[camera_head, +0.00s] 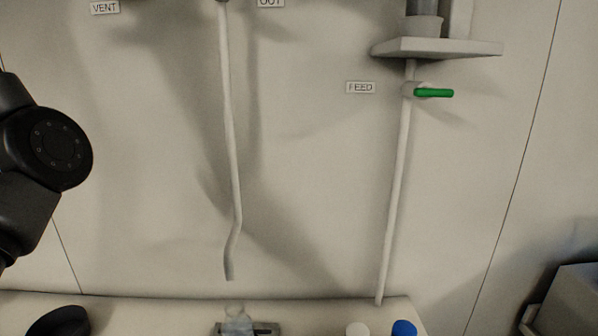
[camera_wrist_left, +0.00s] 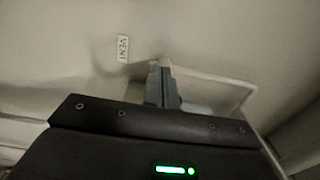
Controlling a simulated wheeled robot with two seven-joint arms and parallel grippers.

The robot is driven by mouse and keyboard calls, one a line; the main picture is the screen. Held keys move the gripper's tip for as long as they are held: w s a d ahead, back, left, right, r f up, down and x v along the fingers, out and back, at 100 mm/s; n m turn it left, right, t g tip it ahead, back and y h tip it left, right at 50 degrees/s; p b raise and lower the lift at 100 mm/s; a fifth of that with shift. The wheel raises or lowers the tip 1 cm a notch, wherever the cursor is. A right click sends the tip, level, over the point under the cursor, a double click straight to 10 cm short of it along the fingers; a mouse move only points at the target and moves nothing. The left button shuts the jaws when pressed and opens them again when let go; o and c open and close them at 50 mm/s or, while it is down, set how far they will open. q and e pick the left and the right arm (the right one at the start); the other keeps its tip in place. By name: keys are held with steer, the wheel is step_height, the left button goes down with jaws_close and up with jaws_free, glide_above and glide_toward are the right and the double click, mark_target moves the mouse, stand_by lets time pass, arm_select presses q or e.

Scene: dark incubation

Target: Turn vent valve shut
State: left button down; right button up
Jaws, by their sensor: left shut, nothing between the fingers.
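The VENT label (camera_head: 105,7) is at the top left of the head view, on the pale wall. The same label shows in the left wrist view (camera_wrist_left: 123,48), left of my left gripper (camera_wrist_left: 162,88). My left gripper's fingers are together and empty, pointing toward the wall near the label. I cannot make out the vent valve or its handle in either view; it may be hidden behind the fingers or above the head view. My right gripper is not in view.
A pale tube (camera_head: 230,150) hangs mid-wall beside the OUT label (camera_head: 270,2). The FEED valve's green handle (camera_head: 434,92) lies horizontal below a shelf (camera_head: 440,47). White and blue caps (camera_head: 404,328) stand below. A pale panel (camera_wrist_left: 215,92) is beside my left fingers.

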arm_select(q)
steer(key=shift+a+r, duration=0.1)
steer(key=shift+r, duration=0.1)
steer(key=shift+r+b, duration=0.5)
steer(key=shift+r, duration=0.6)
steer(key=shift+r, duration=0.15)
steer(key=shift+r, duration=0.1)
stand_by(0.5)
steer(key=s+b, duration=0.3)
steer(key=s, duration=0.3)
steer(key=shift+a, duration=0.2)
stand_by(0.3)
